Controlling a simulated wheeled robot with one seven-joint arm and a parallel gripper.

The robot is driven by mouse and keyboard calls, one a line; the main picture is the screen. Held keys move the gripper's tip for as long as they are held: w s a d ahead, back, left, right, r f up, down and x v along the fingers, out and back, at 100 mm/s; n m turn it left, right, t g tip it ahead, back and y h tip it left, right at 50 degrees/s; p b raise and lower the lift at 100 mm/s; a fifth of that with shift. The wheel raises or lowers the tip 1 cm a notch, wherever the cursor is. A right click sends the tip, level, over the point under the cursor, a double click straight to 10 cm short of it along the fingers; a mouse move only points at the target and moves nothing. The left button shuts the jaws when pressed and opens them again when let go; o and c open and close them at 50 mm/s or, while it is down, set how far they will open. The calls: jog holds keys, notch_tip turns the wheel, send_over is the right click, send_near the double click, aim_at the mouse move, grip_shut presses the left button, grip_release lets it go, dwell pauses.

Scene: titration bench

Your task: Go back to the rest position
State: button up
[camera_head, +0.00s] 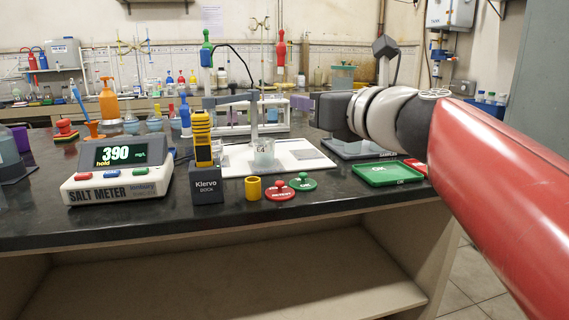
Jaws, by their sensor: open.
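My arm reaches in from the right, and my gripper (301,103) points left above the bench. It is seen side-on, its jaws are open, and I see nothing held in it. A small glass beaker (263,155) marked C4 stands on a white plate (300,158), to the left of and below my gripper. A grey stand (253,117) rises just behind the beaker. The yellow handheld device (202,137) stands upright in the black Klervo dock (207,185).
The salt meter (118,170) reads 390 with "hold". A yellow cup (253,188), a red disc (280,194) and a green disc (303,182) lie near the front edge. A green OK tray (388,173) is below my arm. A bottle rack (240,117) stands behind.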

jog(key=s+d+f+n+g+h, duration=0.3)
jog(key=s+f+n, duration=0.4)
jog(key=f+n, duration=0.3)
jog(key=s+d+f+n+g+h, duration=0.3)
jog(key=s+f+n, duration=0.4)
jog(key=f+n, duration=0.3)
jog(key=s+d+f+n+g+h, duration=0.3)
jog(key=s+f+n, duration=0.4)
jog(key=f, duration=0.8)
jog(key=d+n, duration=0.1)
jog(key=n, duration=0.1)
jog(key=shift+s+d+f+n+g, duration=0.2)
jog(key=shift+s+f+n+g, duration=0.05)
jog(key=shift+s+n+g, duration=0.15)
